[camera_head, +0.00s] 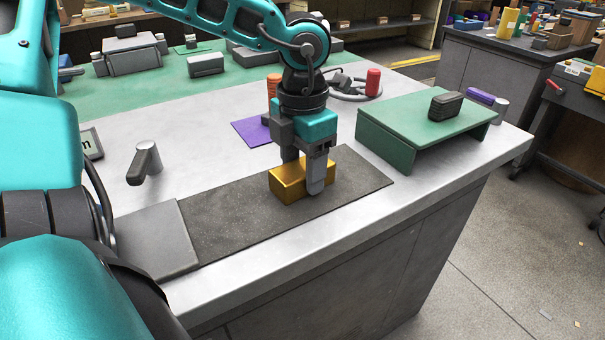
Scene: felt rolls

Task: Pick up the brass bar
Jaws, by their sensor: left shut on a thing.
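The brass bar (287,184) is a short gold-coloured block on the dark grey mat (230,222), towards the mat's right part. My left gripper (303,178) points straight down over it and is shut on it, with one finger on the near side and the other partly hidden behind the bar. The bar looks to be at the mat's surface; I cannot tell whether there is a gap under it. My right gripper is not in view.
A green raised stand (400,125) with a dark ribbed block (446,105) on it is to the right. A purple felt piece (252,131), an orange roll (273,85) and a red cylinder (373,82) lie behind. A grey plate (158,240) adjoins the mat's left end.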

